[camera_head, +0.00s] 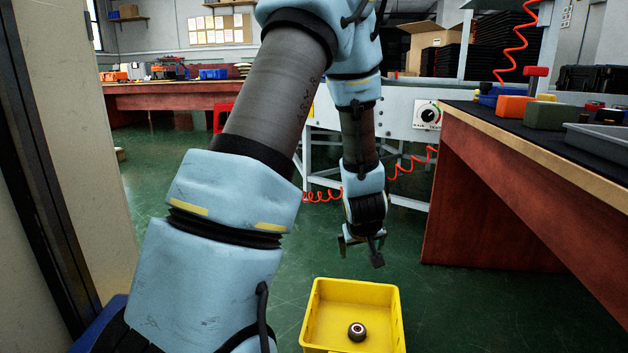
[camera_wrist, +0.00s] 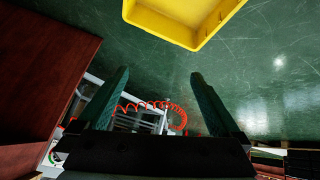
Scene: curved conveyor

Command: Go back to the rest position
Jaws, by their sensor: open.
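My gripper (camera_head: 361,246) hangs at the end of my arm in the head view, pointing down, above and a little behind the yellow crate. In the wrist view its two dark green fingers (camera_wrist: 158,98) stand wide apart with nothing between them. The gripper is open and empty. The yellow crate (camera_head: 397,301) is at the bottom of the head view, and its corner shows at the top of the wrist view (camera_wrist: 190,40). A small dark round part with a pale ring (camera_head: 357,332) lies inside the crate.
A wooden workbench (camera_head: 500,190) with boxes on top stands at the right. A grey conveyor frame (camera_head: 400,112) with a dial and a red coiled hose (camera_head: 410,164) is behind the gripper. A pale wall or door edge (camera_head: 75,120) is close at left. Green floor is open between.

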